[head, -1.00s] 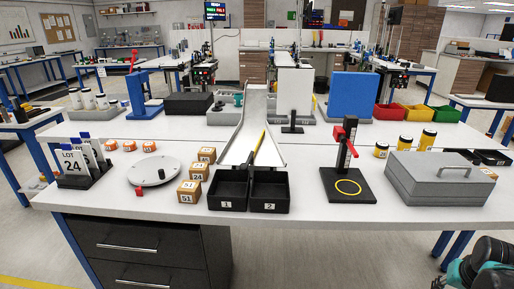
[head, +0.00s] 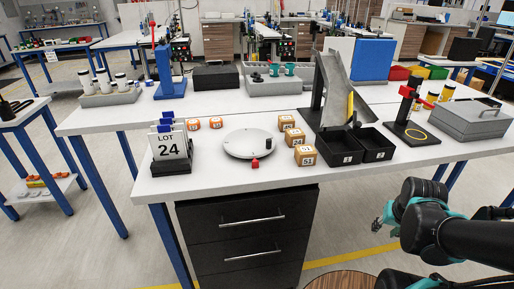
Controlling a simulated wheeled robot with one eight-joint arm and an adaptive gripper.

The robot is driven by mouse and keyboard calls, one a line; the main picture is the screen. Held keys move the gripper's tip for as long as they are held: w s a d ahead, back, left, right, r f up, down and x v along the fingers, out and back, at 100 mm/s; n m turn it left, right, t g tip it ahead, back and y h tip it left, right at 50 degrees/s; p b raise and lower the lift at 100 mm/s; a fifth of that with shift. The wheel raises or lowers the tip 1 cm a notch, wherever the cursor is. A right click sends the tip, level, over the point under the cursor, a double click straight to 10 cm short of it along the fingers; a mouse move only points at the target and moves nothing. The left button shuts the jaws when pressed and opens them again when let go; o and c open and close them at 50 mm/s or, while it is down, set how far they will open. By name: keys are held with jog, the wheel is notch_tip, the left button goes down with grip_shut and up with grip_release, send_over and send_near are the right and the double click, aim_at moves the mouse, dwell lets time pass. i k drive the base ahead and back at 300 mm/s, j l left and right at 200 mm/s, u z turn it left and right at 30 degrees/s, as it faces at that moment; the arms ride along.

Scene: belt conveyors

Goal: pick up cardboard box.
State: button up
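Three small brown cardboard boxes with white number labels stand in a row on the white table: a near one (head: 305,155), a middle one (head: 294,137) and a far one (head: 286,122). They sit between a round grey disc and two black bins. My gripper (head: 381,224) is at the lower right, in front of the table and well away from the boxes. It is small and dark at the end of my black and teal arm. Whether its fingers are open or shut is too small to tell.
The grey disc (head: 240,145) and the LOT 24 card holder (head: 172,167) stand left of the boxes. The black bins (head: 338,147) and a sloped metal chute (head: 338,85) stand right. Black drawers (head: 245,230) are under the table. The floor at front left is clear.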

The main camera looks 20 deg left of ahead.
aim_at(293, 137)
jog(key=j, duration=0.75)
jog(key=k+j, duration=0.15)
jog(key=j, duration=0.65)
